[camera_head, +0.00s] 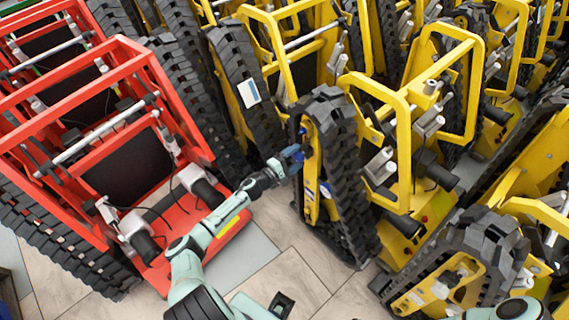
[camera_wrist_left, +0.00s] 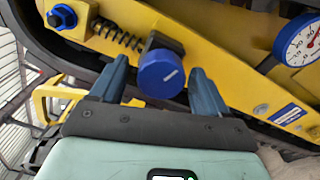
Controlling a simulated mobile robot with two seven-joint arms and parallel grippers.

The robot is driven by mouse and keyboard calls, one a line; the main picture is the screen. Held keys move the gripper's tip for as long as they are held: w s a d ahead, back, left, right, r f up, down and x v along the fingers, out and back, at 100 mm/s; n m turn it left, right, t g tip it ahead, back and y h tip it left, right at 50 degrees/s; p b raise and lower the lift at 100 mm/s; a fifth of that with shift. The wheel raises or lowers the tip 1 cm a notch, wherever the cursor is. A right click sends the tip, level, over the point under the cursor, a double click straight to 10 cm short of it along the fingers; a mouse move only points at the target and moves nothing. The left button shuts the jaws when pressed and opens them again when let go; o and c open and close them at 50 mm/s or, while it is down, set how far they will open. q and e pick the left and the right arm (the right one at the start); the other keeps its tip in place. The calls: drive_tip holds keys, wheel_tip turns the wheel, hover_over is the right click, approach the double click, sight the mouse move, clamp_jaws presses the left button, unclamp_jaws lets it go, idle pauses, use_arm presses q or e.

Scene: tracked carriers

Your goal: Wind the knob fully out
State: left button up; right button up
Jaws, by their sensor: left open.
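In the head view my left gripper (camera_head: 292,155) reaches the near side of the yellow carrier's track (camera_head: 335,170); the knob is hard to make out there. My right gripper is not in view; a piece of my right arm shows at the bottom right.
A round gauge (camera_wrist_left: 298,42) sits right of the knob. A spring (camera_wrist_left: 118,35) and a blue-capped bolt (camera_wrist_left: 62,17) are to its left. A red carrier (camera_head: 130,140) stands left, and several yellow carriers crowd the right. Tiled floor (camera_head: 270,255) is clear between them.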

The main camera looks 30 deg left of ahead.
use_arm(q)
drive_tip(key=v, duration=1.2)
drive_tip(key=shift+s+a, duration=0.2)
drive_tip(key=shift+s, duration=0.15)
